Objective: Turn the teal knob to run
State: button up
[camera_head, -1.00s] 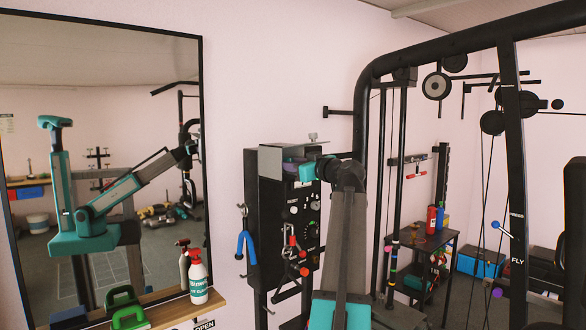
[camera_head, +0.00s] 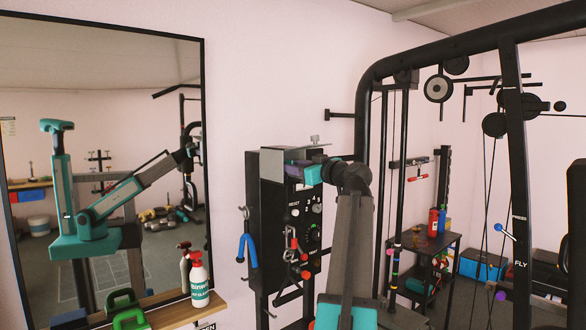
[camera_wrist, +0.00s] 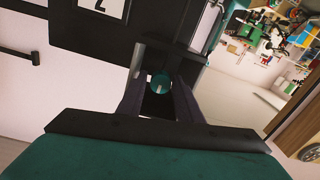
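The teal knob (camera_wrist: 160,82) shows in the wrist view as a small round cap with a pale mark, on a dark panel. My gripper (camera_wrist: 159,88) has its two dark fingers apart, one on each side of the knob. I cannot tell whether either finger touches it. In the head view my gripper (camera_head: 298,170) is at the upper part of the black control box (camera_head: 268,225), beside a grey side plate (camera_head: 271,170). The knob is hidden there behind my wrist and gripper.
A mirror (camera_head: 110,75) and a shelf with a spray bottle (camera_head: 199,285) stand left. The black gym frame (camera_head: 367,110) rises close at right.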

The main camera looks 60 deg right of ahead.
jog(key=b+v, duration=0.3)
jog(key=v, duration=0.9)
jog(key=shift+s, duration=0.25)
jog(key=shift+a, duration=0.1)
